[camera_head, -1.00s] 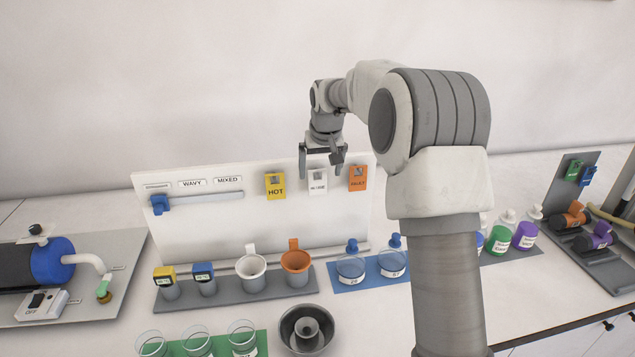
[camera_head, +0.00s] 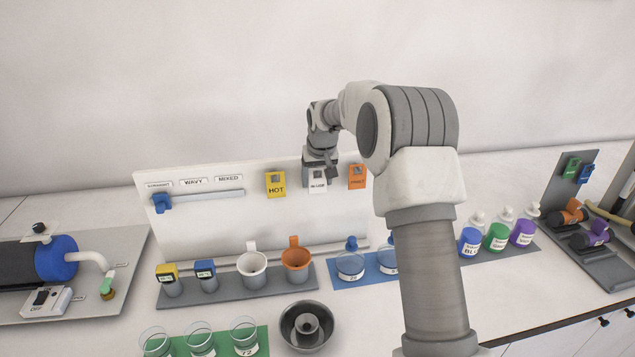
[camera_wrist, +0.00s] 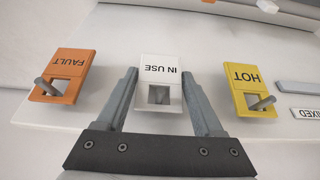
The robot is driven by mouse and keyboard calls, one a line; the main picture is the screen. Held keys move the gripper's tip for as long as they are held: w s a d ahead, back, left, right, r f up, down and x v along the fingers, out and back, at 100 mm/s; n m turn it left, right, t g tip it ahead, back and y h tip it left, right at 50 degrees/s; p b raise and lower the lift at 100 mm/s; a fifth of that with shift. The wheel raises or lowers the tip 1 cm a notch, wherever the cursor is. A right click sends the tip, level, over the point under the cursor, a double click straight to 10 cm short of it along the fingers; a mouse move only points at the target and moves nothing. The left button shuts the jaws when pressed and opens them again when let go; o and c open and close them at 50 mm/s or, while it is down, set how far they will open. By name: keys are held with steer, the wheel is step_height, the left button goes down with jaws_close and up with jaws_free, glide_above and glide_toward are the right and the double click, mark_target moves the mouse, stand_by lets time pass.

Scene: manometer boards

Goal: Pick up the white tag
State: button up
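The white tag (camera_head: 318,184) hangs on the upright white board between a yellow tag and an orange tag. In the wrist view the white tag (camera_wrist: 161,72) reads "IN USE" upside down, with a square hole showing at its lower end. My gripper (camera_wrist: 164,75) is open, with one finger on each side of the white tag and small gaps visible beside it. In the head view my gripper (camera_head: 320,174) is at the board's top edge, over the upper part of the tag and partly hiding it.
The yellow HOT tag (camera_wrist: 249,88) and orange FAULT tag (camera_wrist: 64,74) hang on pegs either side, close to my fingers. Below the board (camera_head: 210,225) stand a white funnel (camera_head: 252,270) and an orange funnel (camera_head: 296,262). Open wall space lies above the board.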

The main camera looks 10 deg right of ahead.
steer(key=c, duration=0.9)
steer(key=shift+o, duration=0.2)
